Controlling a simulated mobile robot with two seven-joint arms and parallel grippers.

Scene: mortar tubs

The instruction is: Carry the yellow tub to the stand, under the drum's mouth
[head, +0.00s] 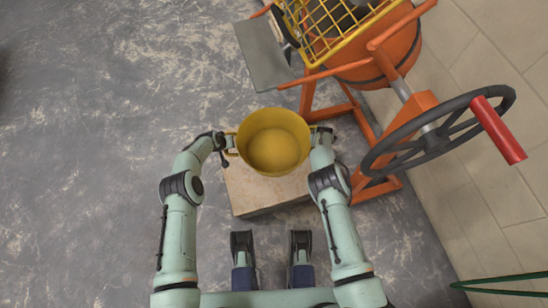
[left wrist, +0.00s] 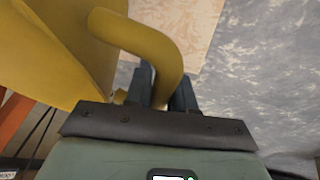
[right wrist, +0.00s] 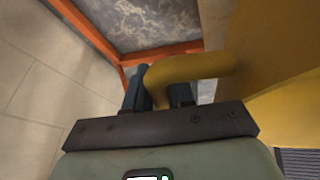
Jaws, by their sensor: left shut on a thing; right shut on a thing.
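The yellow tub (head: 273,142) is held upright between my two arms, empty as far as I see. My left gripper (head: 229,142) is shut on its left handle, which also shows in the left wrist view (left wrist: 150,45). My right gripper (head: 318,134) is shut on its right handle, seen in the right wrist view (right wrist: 190,67). The stand (head: 265,195), a low pale block, shows under and in front of the tub. I cannot tell whether they touch. The orange drum (head: 385,55) is beyond the tub to the right; its mouth is not clearly visible.
The mixer's orange frame (head: 360,118) stands close to my right gripper. A black handwheel (head: 432,135) with a red grip (head: 498,130) is at the right. A yellow grille (head: 320,30) and grey plate (head: 262,52) lie beyond the tub. The floor at left is clear.

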